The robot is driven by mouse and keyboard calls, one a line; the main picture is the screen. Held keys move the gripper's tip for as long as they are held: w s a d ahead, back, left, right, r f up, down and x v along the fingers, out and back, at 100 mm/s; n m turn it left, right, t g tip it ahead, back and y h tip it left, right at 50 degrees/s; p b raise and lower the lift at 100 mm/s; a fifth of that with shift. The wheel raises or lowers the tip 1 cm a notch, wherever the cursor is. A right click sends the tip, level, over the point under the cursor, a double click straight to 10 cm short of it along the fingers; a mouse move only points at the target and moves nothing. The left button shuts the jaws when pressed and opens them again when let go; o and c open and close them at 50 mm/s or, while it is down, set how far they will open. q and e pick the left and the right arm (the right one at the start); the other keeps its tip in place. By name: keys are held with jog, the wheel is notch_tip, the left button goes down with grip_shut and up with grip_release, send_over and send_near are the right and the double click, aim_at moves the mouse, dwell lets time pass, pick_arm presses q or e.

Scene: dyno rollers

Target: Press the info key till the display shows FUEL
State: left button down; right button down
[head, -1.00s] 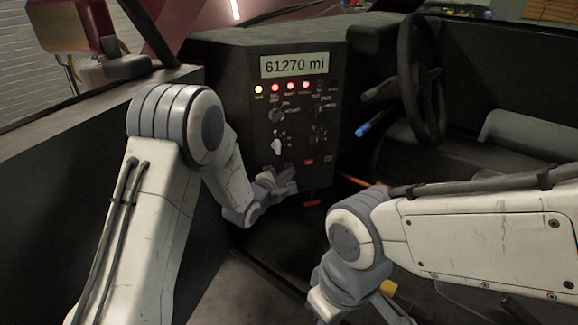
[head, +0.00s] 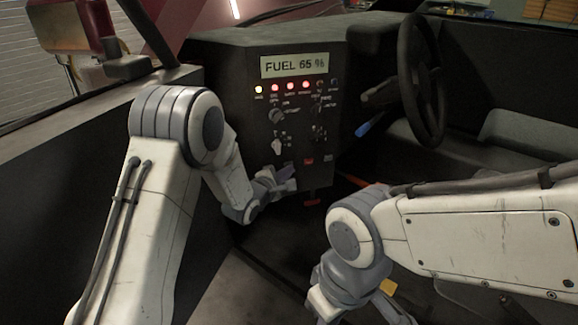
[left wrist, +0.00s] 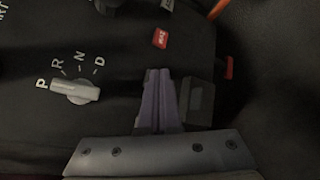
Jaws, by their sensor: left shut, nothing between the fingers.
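The display (head: 294,65) at the top of the dark dashboard panel reads "FUEL 65 %" in the head view. My left gripper (head: 290,172) is shut and empty at the lower part of the panel. In the left wrist view its purple-grey fingers (left wrist: 158,98) are together, beside a dark block-shaped key (left wrist: 197,102). I cannot read a label on that key or tell whether the fingers touch it. My right gripper (head: 365,312) is partly in view at the bottom of the head view, and its fingertips are not clear.
A P-R-N-D selector knob (left wrist: 76,91) lies left of the fingers in the left wrist view. A red key (left wrist: 160,38) is above them. Lit indicator lamps (head: 290,87) sit under the display. A steering wheel (head: 420,85) stands right of the panel.

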pick_arm(q)
jog(key=shift+s, duration=0.1)
dwell(0.4)
jog(key=shift+s+d, duration=0.2)
jog(key=shift+s, duration=0.4)
jog(key=s, duration=0.1)
jog(key=s+d, duration=0.1)
jog(key=s, duration=0.2)
jog(key=shift+s+d, duration=0.35)
jog(key=shift+s, duration=0.05)
dwell(0.4)
